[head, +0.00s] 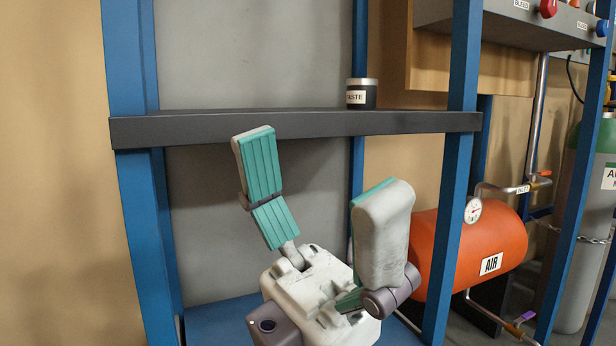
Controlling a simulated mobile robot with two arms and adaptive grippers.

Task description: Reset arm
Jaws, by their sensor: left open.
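My left gripper (318,203) shows large in the lower middle of the head view. Its two fingers, white with teal ribbed pads, stand wide apart and point up. Nothing is between them. The left finger's tip overlaps the dark shelf beam in the picture; whether it touches cannot be told. My right gripper is not in view.
A blue rack has a dark shelf (420,123) bearing a small dark can (370,100) labelled "WASTE". A lower blue shelf (212,322) shows behind my gripper. An orange air tank (500,240) with a gauge (473,211) and a grey-green cylinder (590,220) stand right.

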